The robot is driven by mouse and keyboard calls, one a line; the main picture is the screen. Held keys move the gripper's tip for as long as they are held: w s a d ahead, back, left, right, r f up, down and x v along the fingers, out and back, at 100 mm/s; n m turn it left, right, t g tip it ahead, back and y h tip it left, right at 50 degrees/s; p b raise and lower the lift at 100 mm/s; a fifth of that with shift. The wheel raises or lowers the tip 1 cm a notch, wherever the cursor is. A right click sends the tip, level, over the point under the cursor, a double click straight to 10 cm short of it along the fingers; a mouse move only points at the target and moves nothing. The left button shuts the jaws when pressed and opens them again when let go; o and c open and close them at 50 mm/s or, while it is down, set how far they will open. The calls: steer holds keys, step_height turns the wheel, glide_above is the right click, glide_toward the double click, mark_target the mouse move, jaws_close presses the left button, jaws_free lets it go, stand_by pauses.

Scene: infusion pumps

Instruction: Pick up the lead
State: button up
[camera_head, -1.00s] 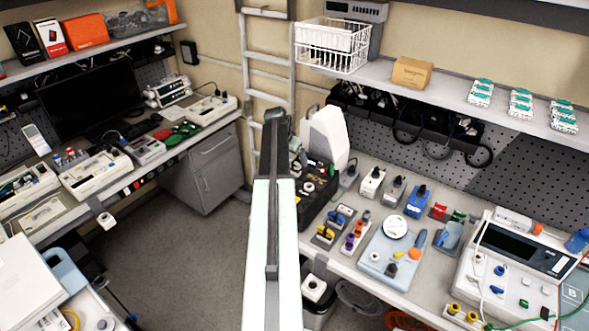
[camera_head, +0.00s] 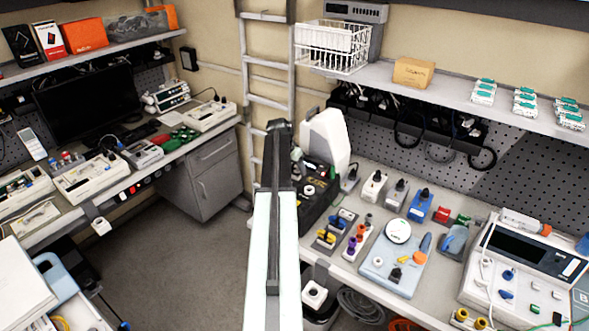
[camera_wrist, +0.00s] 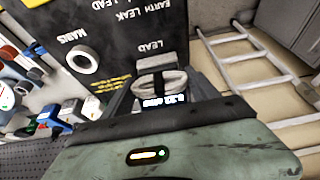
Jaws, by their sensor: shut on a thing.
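The lead (camera_wrist: 160,84) is a grey, rounded piece at the word LEAD on a black panel (camera_wrist: 110,50) in the wrist view. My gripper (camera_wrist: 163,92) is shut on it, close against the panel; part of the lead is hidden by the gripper. I cannot tell whether the lead is clear of the panel. In the head view my gripper (camera_head: 279,128) is at the far end of my arm, beside the black box (camera_head: 318,190) on the right bench. The lead cannot be made out there.
A white ring (camera_wrist: 82,60) sits by the word MAINS. A white upright device (camera_head: 325,142) stands behind the black box. Several coloured connectors and a blue-grey tester (camera_head: 378,265) fill the bench (camera_head: 345,278). A ladder (camera_head: 265,62) leans on the wall. The floor between benches is clear.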

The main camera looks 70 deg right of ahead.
steer(key=shift+r+p, duration=0.6)
step_height(320, 180, up, 3)
steer(key=p, duration=0.3)
steer(key=shift+r, duration=0.15)
steer(key=s+a, duration=0.9)
steer(key=a, duration=0.4)
steer(key=shift+s+r+p, duration=0.15)
steer(key=shift+s+p, duration=0.05)
steer(key=shift+p, duration=0.15)
